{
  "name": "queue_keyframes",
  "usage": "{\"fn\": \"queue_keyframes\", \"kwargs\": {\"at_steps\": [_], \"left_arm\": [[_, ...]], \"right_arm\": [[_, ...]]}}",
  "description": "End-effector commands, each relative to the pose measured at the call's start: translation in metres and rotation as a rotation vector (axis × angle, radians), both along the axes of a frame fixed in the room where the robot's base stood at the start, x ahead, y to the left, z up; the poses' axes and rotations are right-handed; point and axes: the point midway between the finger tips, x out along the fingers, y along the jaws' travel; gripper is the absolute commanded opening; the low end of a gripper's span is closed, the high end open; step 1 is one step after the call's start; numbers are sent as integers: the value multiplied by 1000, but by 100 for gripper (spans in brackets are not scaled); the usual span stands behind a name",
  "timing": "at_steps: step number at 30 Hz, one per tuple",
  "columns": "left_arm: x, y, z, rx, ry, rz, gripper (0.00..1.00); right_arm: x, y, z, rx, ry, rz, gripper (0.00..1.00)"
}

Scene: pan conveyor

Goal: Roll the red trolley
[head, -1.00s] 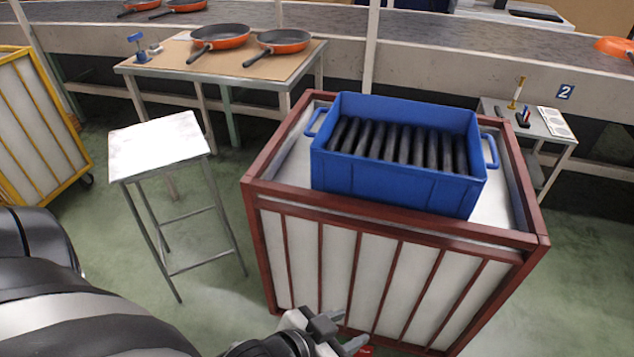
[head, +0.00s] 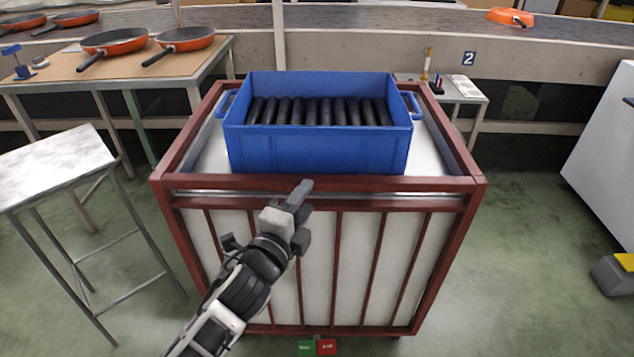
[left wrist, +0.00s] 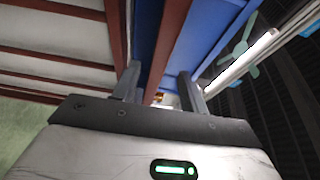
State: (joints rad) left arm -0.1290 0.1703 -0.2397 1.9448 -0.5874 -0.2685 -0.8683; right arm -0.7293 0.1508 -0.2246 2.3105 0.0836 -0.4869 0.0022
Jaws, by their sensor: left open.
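The red trolley (head: 320,184) stands in the middle of the head view, a red frame with pale slatted panels. A blue crate (head: 318,150) with several black handles in it sits on its top. My left gripper (head: 301,205) is in front of the trolley's near top rail, its fingers pointing up toward the rail. In the left wrist view the gripper (left wrist: 159,85) has its two fingers apart, with a red bar (left wrist: 168,40) of the trolley beyond and between them. I cannot tell whether it touches. My right gripper does not show.
A pale-topped stool (head: 48,165) stands at left, near a table with orange pans (head: 115,41). A conveyor (head: 380,43) runs behind the trolley. A small side table (head: 462,93) stands behind right. A white cabinet (head: 605,150) is at far right. Green floor is free right of the trolley.

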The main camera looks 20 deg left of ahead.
Motion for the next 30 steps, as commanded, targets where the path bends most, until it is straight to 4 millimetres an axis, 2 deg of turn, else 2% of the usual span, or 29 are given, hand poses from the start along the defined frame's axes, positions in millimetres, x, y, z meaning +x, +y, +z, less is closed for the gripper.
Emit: {"fn": "queue_keyframes", "kwargs": {"at_steps": [3, 9, 15, 22, 23, 27, 30], "left_arm": [[26, -3, 0, 0, -2, 1, 44], [53, -6, -1, -2, 0, 1, 44], [63, -8, -1, -2, 2, 0, 44], [63, -8, -1, -3, 2, 0, 44], [63, -8, -1, -3, 2, 0, 41], [63, -7, -1, -3, 2, 0, 2], [63, -7, -1, -3, 2, 0, 0]], "right_arm": [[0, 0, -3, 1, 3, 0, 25], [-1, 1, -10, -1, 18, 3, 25], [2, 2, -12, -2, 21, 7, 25], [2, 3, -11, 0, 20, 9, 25], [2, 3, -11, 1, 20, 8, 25], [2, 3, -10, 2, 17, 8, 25], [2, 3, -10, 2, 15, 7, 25]]}}
